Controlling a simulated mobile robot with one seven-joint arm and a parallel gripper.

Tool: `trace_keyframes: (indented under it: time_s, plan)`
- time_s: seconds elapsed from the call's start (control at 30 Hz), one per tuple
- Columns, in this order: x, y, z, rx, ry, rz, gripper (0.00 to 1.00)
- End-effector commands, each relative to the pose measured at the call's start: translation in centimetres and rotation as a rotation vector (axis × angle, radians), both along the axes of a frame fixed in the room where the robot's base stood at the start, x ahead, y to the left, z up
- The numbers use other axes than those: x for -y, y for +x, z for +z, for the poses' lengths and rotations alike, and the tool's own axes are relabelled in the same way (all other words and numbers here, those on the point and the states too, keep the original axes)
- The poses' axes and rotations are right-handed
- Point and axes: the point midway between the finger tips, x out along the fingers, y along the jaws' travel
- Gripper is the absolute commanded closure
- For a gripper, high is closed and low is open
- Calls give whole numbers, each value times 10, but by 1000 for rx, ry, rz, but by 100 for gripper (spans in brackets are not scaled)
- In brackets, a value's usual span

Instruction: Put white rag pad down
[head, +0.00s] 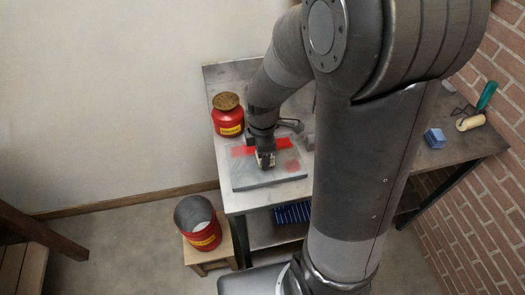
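My gripper (265,163) points down over a flat grey slab (250,181) on the metal-topped table. A small pale thing, which looks like the white rag pad (266,157), shows between its fingers, and the gripper appears shut on it. The pad is low over the slab or touching it; I cannot tell which. The slab has a bright red patch across its far part and fainter red smears to the right. The gripper and wrist hide part of the slab and of the pad.
A red can with a brown lid (228,116) stands on the table behind and left of the slab. An open red bin (199,224) stands on a low stool. At right are a blue block (435,138), a roller (470,122) and a green-handled tool (487,96). My arm hides the table's middle.

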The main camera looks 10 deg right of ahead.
Motion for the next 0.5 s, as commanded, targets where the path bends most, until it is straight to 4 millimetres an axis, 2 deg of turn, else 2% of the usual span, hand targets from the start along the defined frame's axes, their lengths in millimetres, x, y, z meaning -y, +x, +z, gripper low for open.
trace_keyframes:
  time_s: [0.03, 0.23, 0.5]
  plan:
    - [0, 0, 0, 0, 0, 0, 38]
    - [0, 0, 0, 0, 0, 0, 22]
    - [0, 0, 2, 1, 0, 0, 22]
